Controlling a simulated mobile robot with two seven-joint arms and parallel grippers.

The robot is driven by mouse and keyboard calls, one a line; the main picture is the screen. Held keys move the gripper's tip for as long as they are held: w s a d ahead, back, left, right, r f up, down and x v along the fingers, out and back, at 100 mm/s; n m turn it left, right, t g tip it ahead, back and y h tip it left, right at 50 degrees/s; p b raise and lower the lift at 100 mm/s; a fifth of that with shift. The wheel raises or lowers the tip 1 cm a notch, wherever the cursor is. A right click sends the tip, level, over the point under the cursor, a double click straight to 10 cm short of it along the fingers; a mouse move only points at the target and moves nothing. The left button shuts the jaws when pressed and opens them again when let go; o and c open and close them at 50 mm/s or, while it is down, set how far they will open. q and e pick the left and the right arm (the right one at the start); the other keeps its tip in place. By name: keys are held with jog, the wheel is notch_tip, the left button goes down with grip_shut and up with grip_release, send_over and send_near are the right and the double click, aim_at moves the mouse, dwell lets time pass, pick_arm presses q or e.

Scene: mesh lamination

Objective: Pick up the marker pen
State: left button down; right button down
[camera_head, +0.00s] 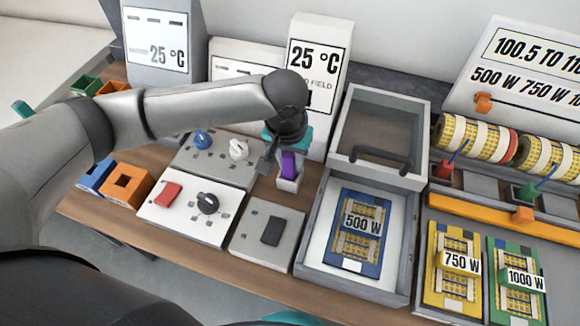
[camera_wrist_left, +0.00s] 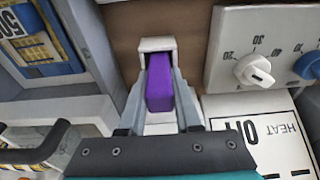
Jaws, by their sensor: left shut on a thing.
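The marker pen (camera_head: 288,165) is a purple upright block in a small white holder (camera_head: 290,184) on the bench, between the knob panel and the lidded case. It also shows in the left wrist view (camera_wrist_left: 160,82), with the white holder (camera_wrist_left: 156,45) around it. My left gripper (camera_head: 277,160) comes down over it from above, and its two grey fingers (camera_wrist_left: 160,95) are shut on the pen's sides. The pen still sits within the holder's outline; I cannot tell whether it is lifted. My right gripper is not in view.
A grey case (camera_head: 325,235) with a raised lid (camera_head: 376,125) holds a blue 500 W panel (camera_head: 357,240), close to the right of the holder. Knob panels (camera_head: 232,167) stand to the left. Display boxes (camera_head: 316,62) stand behind. Yellow rolls (camera_head: 470,138) lie on a rack at the right.

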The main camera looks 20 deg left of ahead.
pick_arm(q)
notch_tip(320, 180, up, 20)
jog(key=p, duration=0.4)
dwell(0.3)
